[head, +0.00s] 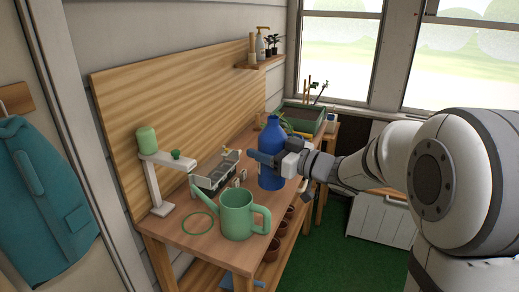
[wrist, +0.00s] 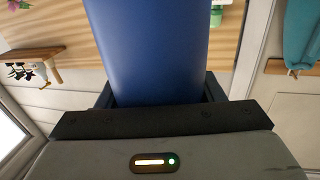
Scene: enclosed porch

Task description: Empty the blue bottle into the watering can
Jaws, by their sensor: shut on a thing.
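The blue bottle (head: 270,163) is upright at the right edge of the wooden bench, behind the watering can in the head view. My gripper (head: 268,160) is shut around its side. In the wrist view the blue bottle (wrist: 146,50) fills the space between the two dark fingers (wrist: 158,98). I cannot tell whether its base touches the bench. The green watering can (head: 237,216) stands upright at the front of the bench, its spout pointing up and left and its handle to the right. The inside of the can is not clear.
A green ring (head: 198,223) lies left of the can. A white stand (head: 160,185) with a green cylinder (head: 146,140) is at the bench's left. A metal tray (head: 212,177) sits behind the can. Pots (head: 272,249) line the lower shelf. A planter (head: 303,119) stands behind.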

